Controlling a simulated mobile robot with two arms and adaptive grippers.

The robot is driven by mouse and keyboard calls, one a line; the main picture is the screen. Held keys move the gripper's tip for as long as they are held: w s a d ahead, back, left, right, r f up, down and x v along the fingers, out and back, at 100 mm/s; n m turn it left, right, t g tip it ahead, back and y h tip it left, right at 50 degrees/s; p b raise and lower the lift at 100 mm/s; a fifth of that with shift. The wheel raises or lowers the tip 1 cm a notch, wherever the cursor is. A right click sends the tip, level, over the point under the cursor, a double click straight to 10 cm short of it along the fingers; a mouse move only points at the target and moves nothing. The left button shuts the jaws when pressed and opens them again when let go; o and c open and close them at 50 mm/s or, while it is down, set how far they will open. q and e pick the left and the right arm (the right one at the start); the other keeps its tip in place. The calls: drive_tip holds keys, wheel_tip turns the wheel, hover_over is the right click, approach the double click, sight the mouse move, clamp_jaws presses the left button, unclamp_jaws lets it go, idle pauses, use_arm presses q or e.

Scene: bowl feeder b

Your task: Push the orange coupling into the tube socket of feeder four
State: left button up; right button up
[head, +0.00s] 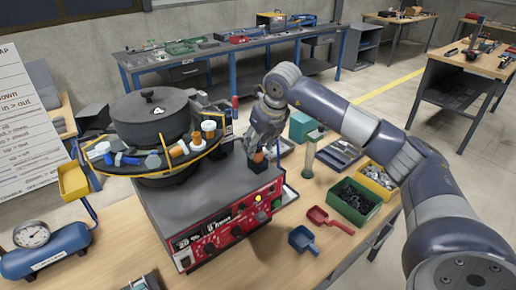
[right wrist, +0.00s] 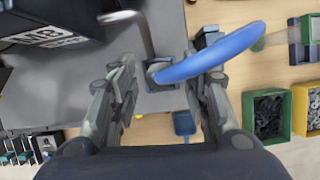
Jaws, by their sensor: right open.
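A small orange piece, which looks like the coupling (head: 258,157), shows just below my right gripper (head: 258,147) at the right rear of the feeder's grey top. In the right wrist view my right gripper (right wrist: 162,68) is open. Its fingers stand on either side of a dark square block (right wrist: 154,71), and a blue tube (right wrist: 225,50) runs from there up to the right, over the right finger. No orange shows in that view, so I cannot tell how deep the coupling sits. The feeder (head: 215,205) has a red control front. My left gripper is out of view.
The round bowl (head: 150,118) with orange, white and blue parts on its rim stands left of the gripper. On the table to the right are a green bin (head: 352,203), a yellow bin (head: 377,180), a red scoop (head: 330,220) and a blue scoop (head: 303,240).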

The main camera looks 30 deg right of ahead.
drive_tip(key=b+v, duration=0.2)
drive_tip(key=v, duration=0.8)
drive_tip(key=shift+r, duration=0.1)
